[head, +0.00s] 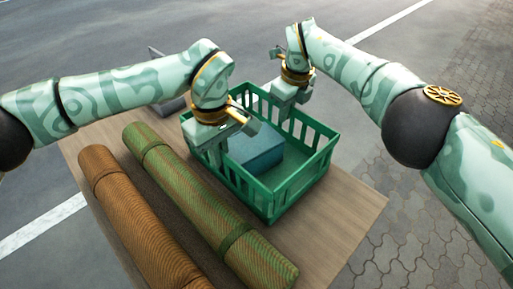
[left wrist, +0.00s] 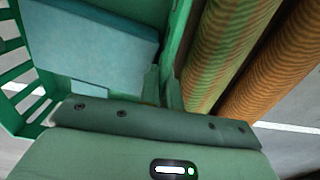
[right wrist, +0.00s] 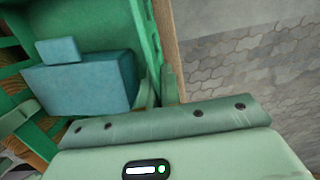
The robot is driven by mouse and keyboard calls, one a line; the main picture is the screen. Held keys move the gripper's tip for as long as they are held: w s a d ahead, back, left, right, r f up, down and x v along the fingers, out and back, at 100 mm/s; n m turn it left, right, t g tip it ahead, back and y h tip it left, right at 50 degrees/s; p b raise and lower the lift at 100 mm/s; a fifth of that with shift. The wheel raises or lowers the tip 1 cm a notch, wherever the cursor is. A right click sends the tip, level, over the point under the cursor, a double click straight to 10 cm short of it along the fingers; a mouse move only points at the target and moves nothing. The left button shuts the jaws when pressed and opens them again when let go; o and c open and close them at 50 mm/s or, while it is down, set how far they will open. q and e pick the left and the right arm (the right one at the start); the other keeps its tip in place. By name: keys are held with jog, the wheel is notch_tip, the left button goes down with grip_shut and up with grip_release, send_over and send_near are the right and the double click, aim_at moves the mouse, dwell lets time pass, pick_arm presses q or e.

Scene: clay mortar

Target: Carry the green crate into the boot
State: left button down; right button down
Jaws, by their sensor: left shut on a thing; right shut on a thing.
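The green crate (head: 268,208), with slatted walls, stands on a wooden board, and a blue box (head: 258,150) lies inside it. My left gripper (head: 214,156) is shut on the crate's left wall; the left wrist view shows its fingers (left wrist: 162,92) on that wall. My right gripper (head: 281,110) is shut on the crate's far right wall; the right wrist view shows its fingers (right wrist: 158,88) there. The crate looks level. I cannot tell whether it touches the board or hangs just above it. I cannot make out the boot in these views.
A green rolled mat (head: 200,197) and a brown rolled mat (head: 135,215) lie side by side left of the crate. The wooden board (head: 350,205) has bare room at the right. A grey object (head: 170,106) shows partly behind my left arm. Paving lies around.

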jog(key=shift+r, duration=0.1)
